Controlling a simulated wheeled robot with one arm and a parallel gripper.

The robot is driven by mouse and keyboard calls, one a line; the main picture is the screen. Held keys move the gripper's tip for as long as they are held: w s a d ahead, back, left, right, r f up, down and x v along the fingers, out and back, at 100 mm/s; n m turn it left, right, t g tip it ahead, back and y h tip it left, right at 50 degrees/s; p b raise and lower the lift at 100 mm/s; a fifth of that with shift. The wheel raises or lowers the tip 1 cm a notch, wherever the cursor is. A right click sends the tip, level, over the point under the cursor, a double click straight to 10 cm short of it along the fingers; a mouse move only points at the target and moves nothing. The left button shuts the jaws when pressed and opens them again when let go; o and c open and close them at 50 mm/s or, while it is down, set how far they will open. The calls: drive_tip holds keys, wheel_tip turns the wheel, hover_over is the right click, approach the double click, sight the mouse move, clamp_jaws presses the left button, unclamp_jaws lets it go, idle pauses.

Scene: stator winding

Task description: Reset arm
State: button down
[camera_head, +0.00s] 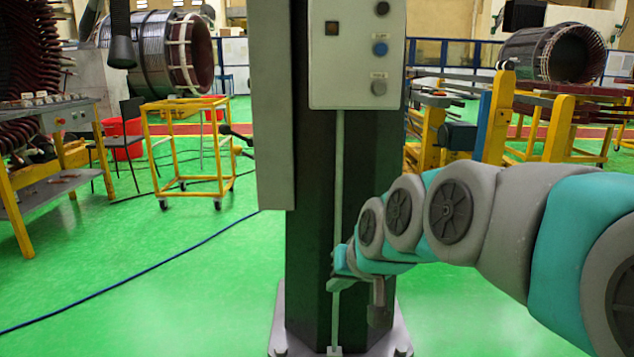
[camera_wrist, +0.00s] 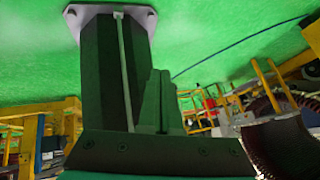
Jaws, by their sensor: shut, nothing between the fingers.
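My arm reaches in from the right in the head view. My gripper (camera_head: 345,274) is in front of the lower part of a dark column (camera_head: 372,150), below the control box (camera_head: 357,60) on that column. The gripper is shut and empty; its fingertips are small in this view. The wrist view looks at the column's lower part (camera_wrist: 100,75) and its base plate (camera_wrist: 75,10), which appear upside down. A dark gripper part (camera_wrist: 158,100) stands in front of the column there. I cannot tell whether the gripper touches the column.
A workbench (camera_head: 60,180) is at the far left. Yellow stands (camera_head: 490,120) and another stator (camera_head: 553,52) are at the right. A blue cable (camera_head: 130,275) crosses the otherwise open green floor.

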drive_tip(key=s+d+f+g+h, duration=0.1)
drive_tip(key=s+d+f+g, duration=0.2)
drive_tip(key=s, duration=0.6)
drive_tip(key=s+d+f+g+h, duration=0.1)
drive_tip(key=s+d+f, duration=0.3)
drive_tip(key=s, duration=0.6)
drive_tip(key=s+d+f+g+h, duration=0.1)
drive_tip(key=s+d+f+g, duration=0.3)
drive_tip(key=s, duration=0.5)
wheel_tip(320, 180, down, 3)
drive_tip(key=shift+s+d+r+m+g+p, duration=0.15)
drive_tip(key=shift+s+d+m+g+p, duration=0.15)
drive_tip(key=shift+p, duration=0.15)
drive_tip(key=shift+w, duration=0.1)
